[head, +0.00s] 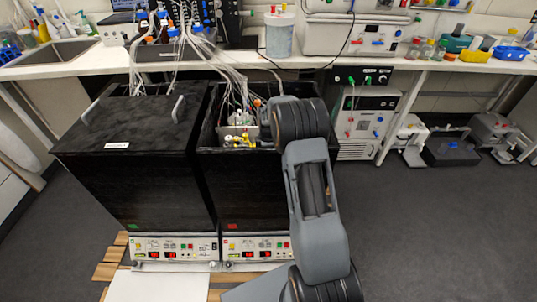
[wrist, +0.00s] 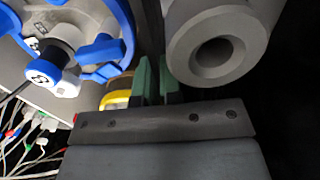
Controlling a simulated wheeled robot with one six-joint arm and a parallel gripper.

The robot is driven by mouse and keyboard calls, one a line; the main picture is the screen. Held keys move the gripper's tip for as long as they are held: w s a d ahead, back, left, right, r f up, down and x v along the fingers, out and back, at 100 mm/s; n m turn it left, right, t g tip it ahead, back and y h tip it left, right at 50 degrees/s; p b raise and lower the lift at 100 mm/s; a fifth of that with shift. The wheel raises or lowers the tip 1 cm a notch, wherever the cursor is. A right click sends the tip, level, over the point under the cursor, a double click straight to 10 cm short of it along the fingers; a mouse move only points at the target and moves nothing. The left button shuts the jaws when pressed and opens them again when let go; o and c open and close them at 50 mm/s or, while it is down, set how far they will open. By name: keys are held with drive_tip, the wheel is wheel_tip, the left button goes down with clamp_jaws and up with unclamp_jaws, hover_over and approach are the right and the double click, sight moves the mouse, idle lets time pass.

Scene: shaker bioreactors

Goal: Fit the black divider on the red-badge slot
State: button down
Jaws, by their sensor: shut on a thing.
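The red-badge unit is the open-topped black box (head: 245,190) on the right in the head view, with a red badge (head: 233,226) low on its front. My gripper (wrist: 154,80) shows in the wrist view with two green fingertips. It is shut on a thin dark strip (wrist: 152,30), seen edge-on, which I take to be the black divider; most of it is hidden. In the head view my arm reaches over the right box, and the gripper and the divider cannot be made out there. Whether the divider touches the box cannot be told.
A black box (head: 120,165) with a closed, handled lid and a green badge stands close on the left. Inside the right box are yellow fittings (head: 240,140) and tubes. A blue-ringed vessel (wrist: 115,50) sits beside the fingers.

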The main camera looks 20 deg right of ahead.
drive_tip(key=shift+f, duration=0.45)
drive_tip(key=c, duration=1.2)
unclamp_jaws()
drive_tip(key=shift+r, duration=0.15)
wheel_tip(320, 180, up, 14)
drive_tip(key=shift+p, duration=0.3)
